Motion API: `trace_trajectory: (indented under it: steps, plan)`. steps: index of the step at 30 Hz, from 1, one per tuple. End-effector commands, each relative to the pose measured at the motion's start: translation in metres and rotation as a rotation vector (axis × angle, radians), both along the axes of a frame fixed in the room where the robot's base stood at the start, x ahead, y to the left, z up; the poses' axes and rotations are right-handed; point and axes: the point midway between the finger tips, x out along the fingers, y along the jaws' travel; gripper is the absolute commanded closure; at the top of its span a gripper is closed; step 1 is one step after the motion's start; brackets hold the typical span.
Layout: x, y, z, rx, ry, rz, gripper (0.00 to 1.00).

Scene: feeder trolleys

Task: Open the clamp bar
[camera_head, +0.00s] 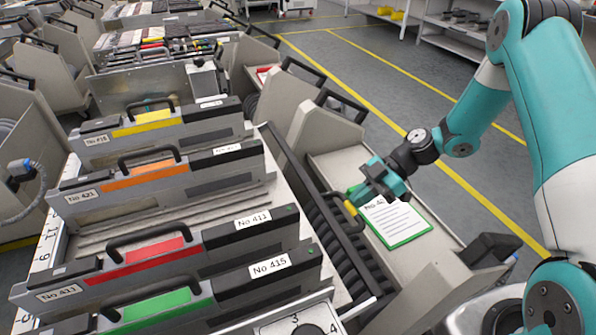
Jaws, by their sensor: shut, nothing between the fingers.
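The clamp bar (306,189) is a long dark bar running along the right ends of the feeders on the near trolley. A dark handle with a yellow grip (351,209) sticks out from its right side. My gripper (358,199) is at the yellow grip, coming from the right, with its teal fingers shut and nothing held between them. Whether the fingers touch the grip cannot be told. The fingers hide part of the handle.
Feeders with green (155,306), red (154,250), orange (153,168) and yellow (147,123) labels stand left of the bar. A green-edged clipboard (408,236) lies beneath my gripper on the trolley's grey shelf. The floor to the right is clear.

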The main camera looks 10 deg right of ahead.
Motion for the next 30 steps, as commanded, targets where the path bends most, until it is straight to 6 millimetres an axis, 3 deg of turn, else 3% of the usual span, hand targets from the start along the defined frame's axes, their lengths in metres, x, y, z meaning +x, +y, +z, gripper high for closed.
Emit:
trace_trajectory:
  steps: [8,15,24,30]
  plan:
    - [0.000,0.000,0.005,-0.001,0.000,0.001,1.00]
    - [0.003,-0.001,0.048,-0.001,-0.002,0.014,1.00]
    - [0.013,-0.060,0.074,-0.001,-0.003,0.010,1.00]
    - [0.016,-0.080,0.088,-0.001,-0.002,0.013,1.00]
